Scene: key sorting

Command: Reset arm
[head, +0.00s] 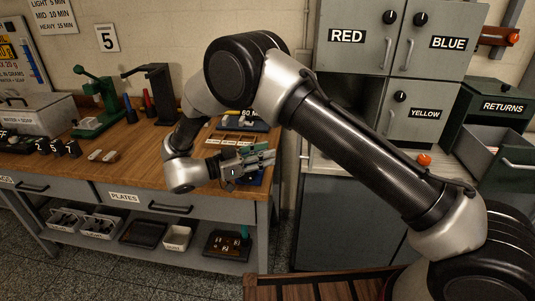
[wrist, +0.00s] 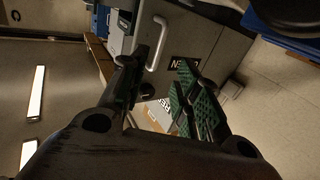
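My arm (head: 345,138) reaches from the lower right across the head view and bends down over the right end of the wooden workbench (head: 135,136). My gripper (head: 252,160) is near the bench's right edge, pointing right. In the wrist view my gripper (wrist: 160,92) has its two green-padded fingers apart, with nothing visible held between them. The arm hides part of the bench and wall behind it.
Grey cabinets labelled RED (head: 346,36), BLUE (head: 448,43) and YELLOW (head: 426,113) stand at right, beside a green RETURNS box (head: 503,106) with an open drawer (head: 506,158). A green press (head: 95,100) stands on the bench. Floor shows at lower left.

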